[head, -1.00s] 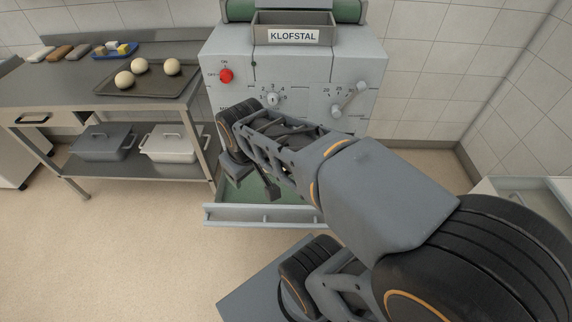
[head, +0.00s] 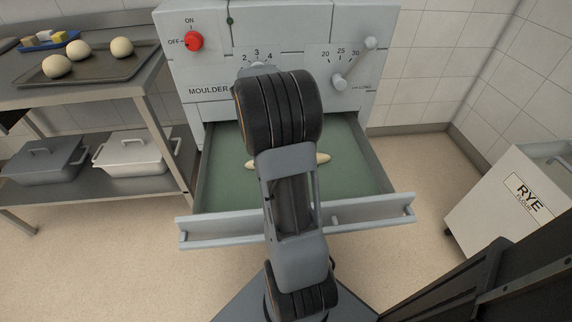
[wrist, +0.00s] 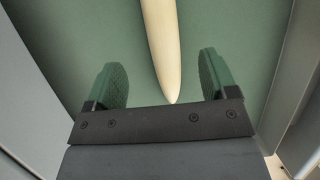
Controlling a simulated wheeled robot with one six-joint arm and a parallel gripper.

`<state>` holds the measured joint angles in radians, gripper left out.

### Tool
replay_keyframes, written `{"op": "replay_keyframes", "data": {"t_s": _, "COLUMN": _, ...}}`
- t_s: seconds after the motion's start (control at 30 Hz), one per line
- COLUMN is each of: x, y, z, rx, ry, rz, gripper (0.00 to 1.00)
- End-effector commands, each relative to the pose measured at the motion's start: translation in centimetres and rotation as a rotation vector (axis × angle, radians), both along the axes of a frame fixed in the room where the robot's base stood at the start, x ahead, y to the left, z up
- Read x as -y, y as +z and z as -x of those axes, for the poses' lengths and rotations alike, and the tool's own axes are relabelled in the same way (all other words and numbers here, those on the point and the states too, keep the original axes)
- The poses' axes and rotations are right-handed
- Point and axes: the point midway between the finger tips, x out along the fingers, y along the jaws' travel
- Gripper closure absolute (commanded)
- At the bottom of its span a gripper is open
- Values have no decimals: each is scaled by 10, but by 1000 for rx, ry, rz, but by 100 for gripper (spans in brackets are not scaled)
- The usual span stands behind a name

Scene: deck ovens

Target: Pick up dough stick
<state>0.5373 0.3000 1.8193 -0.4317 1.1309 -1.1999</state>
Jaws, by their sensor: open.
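A pale, tapered dough stick (head: 322,158) lies on the green floor of the moulder's pulled-out tray (head: 222,180). In the head view my arm covers its middle, so only its two ends show. In the wrist view the dough stick (wrist: 160,40) runs from the top edge down to a pointed end between my fingers. My gripper (wrist: 163,78) is open, with one green padded finger on each side of that tip and a gap on both sides. The arm hides the gripper in the head view. I cannot tell how high the fingers are above the tray floor.
The tray's walls and front panel (head: 375,215) enclose the space around my gripper. The moulder (head: 290,30) stands behind it. At left is a steel table with dough balls on a baking tray (head: 85,65) and lidded bins below. A rye flour bin (head: 515,195) stands at right.

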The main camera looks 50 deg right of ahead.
Motion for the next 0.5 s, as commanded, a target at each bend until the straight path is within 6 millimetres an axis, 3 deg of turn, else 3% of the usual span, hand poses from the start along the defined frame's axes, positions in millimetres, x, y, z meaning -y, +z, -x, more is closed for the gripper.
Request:
{"op": "replay_keyframes", "data": {"t_s": 0.03, "x": 3, "y": -12, "z": 3, "rx": -1, "ry": -3, "rz": -1, "gripper": 21}}
{"op": "replay_keyframes", "data": {"t_s": 0.2, "x": 10, "y": -34, "z": 9, "rx": 1, "ry": -3, "rz": -1, "gripper": 21}}
{"op": "replay_keyframes", "data": {"t_s": 0.5, "x": 13, "y": -48, "z": 12, "rx": 3, "ry": 0, "rz": 0, "gripper": 21}}
